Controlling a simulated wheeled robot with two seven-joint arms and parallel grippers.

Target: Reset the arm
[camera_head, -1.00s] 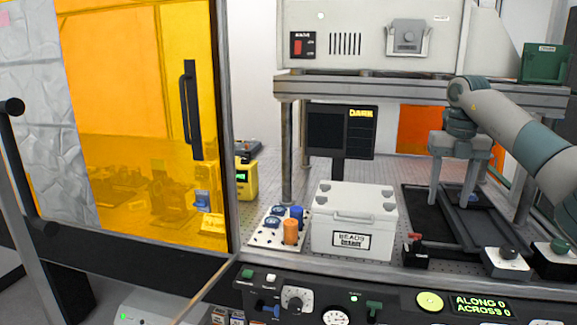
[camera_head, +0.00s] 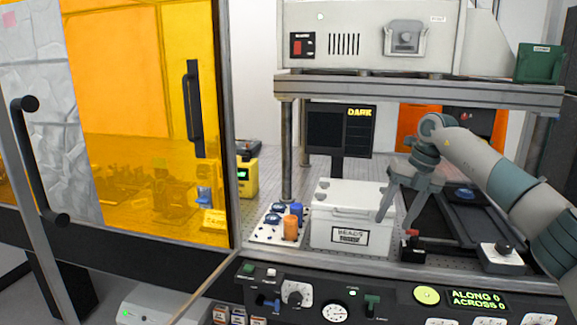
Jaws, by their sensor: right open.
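My right gripper (camera_head: 402,212) hangs at the right edge of the white box labelled "BEADS" (camera_head: 340,203). Its two grey fingers point down and stand apart, with nothing seen between them. The left finger overlaps the box's right edge in the picture; I cannot tell whether it touches. My right arm comes in from the lower right. My left gripper is not in view.
A black stage (camera_head: 477,217) lies right of the gripper, with a red-handled lever (camera_head: 413,240) in front. An orange cylinder (camera_head: 291,228) stands left of the box. A shelf (camera_head: 420,92) spans above. A control panel (camera_head: 390,297) runs along the front.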

